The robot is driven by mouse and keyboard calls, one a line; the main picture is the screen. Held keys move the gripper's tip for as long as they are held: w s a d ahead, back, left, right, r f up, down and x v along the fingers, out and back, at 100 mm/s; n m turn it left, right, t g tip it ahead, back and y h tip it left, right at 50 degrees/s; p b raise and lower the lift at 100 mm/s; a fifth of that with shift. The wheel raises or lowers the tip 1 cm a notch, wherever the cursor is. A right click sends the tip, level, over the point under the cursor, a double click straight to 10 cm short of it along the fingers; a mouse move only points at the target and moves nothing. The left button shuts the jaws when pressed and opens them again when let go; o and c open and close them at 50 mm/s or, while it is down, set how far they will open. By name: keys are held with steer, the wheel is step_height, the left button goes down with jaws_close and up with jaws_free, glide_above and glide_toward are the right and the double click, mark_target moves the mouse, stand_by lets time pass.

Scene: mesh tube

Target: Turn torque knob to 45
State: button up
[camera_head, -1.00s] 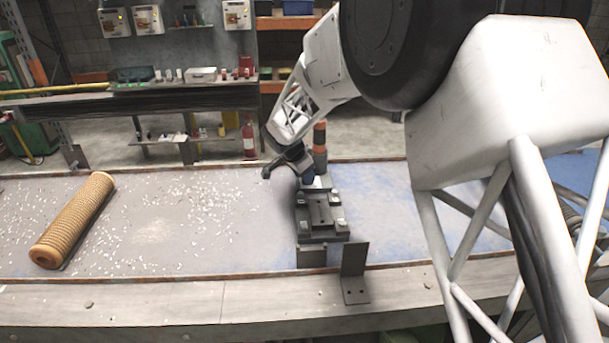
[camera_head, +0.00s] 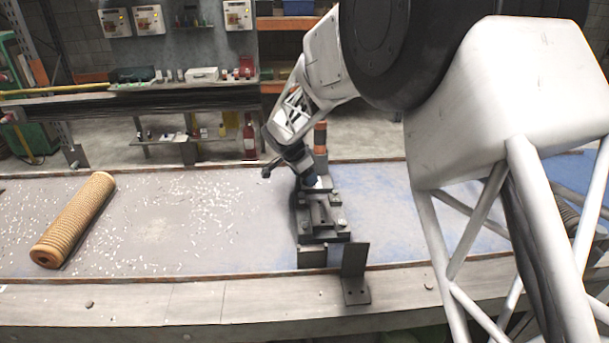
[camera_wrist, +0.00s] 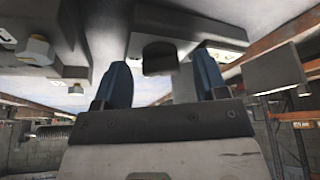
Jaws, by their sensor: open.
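A dark round knob (camera_wrist: 159,57) sticks out from a grey block (camera_wrist: 188,32) in the wrist view. It is probably the torque knob; no setting or scale can be read. My gripper (camera_wrist: 160,72) is open, with one blue finger on each side of the knob and a visible gap to both. Whether the fingertips reach to the knob's depth is hard to tell. In the head view my gripper (camera_head: 310,181) is at the back end of the grey bench fixture (camera_head: 320,215); the knob cannot be made out there.
An orange-and-dark upright cylinder (camera_head: 320,138) stands close behind my gripper. A dark angle bracket (camera_head: 355,275) stands at the bench's front edge. A tan mesh tube (camera_head: 75,220) lies at the left. Pale scraps litter the bench between. In the wrist view a hex bolt (camera_wrist: 35,50) is at the left.

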steer(key=shift+r, duration=0.15)
steer(key=v, duration=0.7)
steer(key=shift+a+r, duration=0.15)
steer(key=shift+r, duration=0.05)
steer(key=shift+s, duration=0.1)
steer(key=s+d+r+n+y, duration=0.1)
steer(key=s+d+r+n, duration=0.3)
steer(key=s, duration=0.7)
steer(key=s+d+r+n+y, duration=0.1)
steer(key=s+d+r+n, duration=0.1)
steer(key=s+d+r, duration=0.7)
steer(key=s+f+n+y, duration=0.1)
steer(key=s+f+n, duration=0.1)
steer(key=s, duration=1.1)
steer(key=s+d+f+n+y, duration=0.1)
steer(key=s+n, duration=0.3)
steer(key=s, duration=0.9)
steer(key=shift+f, duration=0.7)
